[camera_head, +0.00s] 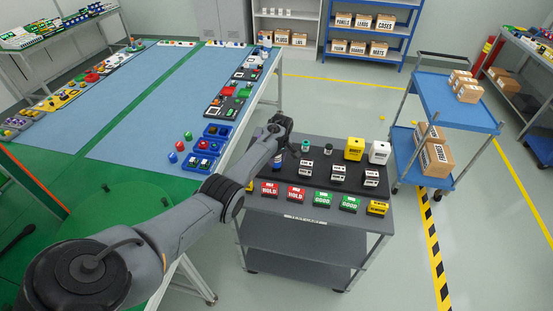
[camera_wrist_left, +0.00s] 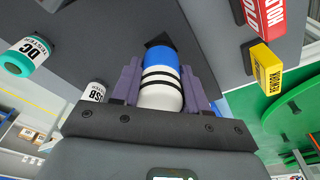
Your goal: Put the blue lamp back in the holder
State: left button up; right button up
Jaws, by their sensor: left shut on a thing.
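The blue lamp (camera_wrist_left: 161,85) is a cylinder with a blue end, black bands and a white end. It is between the fingers of my left gripper (camera_wrist_left: 160,92), which is shut on it. In the head view my left gripper (camera_head: 279,152) is over the left end of the dark mat on the grey cart, and a little blue (camera_head: 277,159) of the lamp shows below it. A dark block (camera_wrist_left: 159,40) shows just beyond the blue end; I cannot tell whether it is the holder or whether they touch. My right gripper is not in view.
On the grey cart (camera_head: 300,218) stand a teal tester (camera_head: 305,146), a dark tester (camera_head: 328,149), a yellow box (camera_head: 354,148), a white box (camera_head: 379,152) and a front row of red, green and yellow label blocks. A blue-topped workbench (camera_head: 145,115) stands left; a blue trolley (camera_head: 455,100) stands right.

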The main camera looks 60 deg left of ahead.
pick_arm(q)
jog(key=shift+f+b, duration=0.75)
jog(key=shift+f, duration=0.35)
jog(key=o, duration=1.3)
jog(key=shift+o, duration=0.2)
